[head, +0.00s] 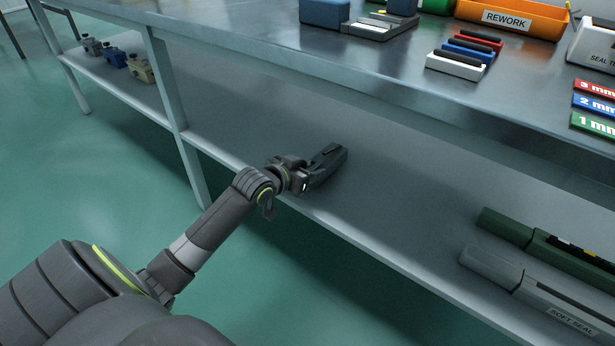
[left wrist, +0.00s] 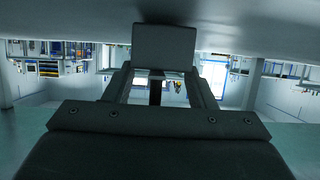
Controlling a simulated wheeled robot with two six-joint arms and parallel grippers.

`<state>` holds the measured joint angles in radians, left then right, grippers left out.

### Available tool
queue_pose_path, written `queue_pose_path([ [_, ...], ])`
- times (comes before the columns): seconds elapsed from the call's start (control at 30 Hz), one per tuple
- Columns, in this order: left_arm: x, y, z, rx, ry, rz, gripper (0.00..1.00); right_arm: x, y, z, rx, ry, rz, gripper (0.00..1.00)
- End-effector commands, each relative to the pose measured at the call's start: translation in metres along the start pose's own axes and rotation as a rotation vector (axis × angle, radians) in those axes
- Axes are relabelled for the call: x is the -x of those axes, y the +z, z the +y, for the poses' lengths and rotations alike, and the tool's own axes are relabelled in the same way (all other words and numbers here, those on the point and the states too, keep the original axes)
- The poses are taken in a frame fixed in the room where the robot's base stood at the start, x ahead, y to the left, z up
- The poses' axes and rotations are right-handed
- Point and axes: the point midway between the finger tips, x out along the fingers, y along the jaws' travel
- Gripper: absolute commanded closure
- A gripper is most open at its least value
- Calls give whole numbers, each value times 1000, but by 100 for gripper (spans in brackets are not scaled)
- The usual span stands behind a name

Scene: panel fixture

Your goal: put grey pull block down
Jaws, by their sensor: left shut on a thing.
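The grey pull block (left wrist: 165,46) shows in the left wrist view as a plain grey square face at the fingertips. My left gripper (left wrist: 161,72) is shut on it. In the head view my left gripper (head: 334,156) reaches in under the tabletop, low over the grey lower shelf (head: 400,185). The block cannot be made out apart from the dark fingers there. In the left wrist view a broad pale surface lies right by the block; I cannot tell if they touch. My right gripper is not in view.
Grey, blue and tan blocks (head: 113,56) stand at the shelf's far left. A green seal case (head: 505,226) and a grey SOFT SEAL case (head: 492,265) lie at right. The shelf around my gripper is clear. The tabletop edge (head: 330,82) overhangs it.

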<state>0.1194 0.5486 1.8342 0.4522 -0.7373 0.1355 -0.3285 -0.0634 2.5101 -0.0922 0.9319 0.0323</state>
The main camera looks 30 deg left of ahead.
Motion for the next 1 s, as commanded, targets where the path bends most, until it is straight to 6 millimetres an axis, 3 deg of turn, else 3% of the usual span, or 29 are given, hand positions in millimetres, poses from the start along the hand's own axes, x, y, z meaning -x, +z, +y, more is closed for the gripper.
queue_pose_path([
  [0.33,-3,6,0,-1,1,3,83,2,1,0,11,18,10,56],
  [0.37,-3,7,0,-1,0,0,47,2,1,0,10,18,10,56],
  [0.5,-3,7,0,-1,0,0,29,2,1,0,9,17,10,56],
  [0.8,-2,5,0,-1,0,1,28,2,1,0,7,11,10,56],
  [1.0,18,3,-1,-4,-1,-1,28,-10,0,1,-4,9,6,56],
])
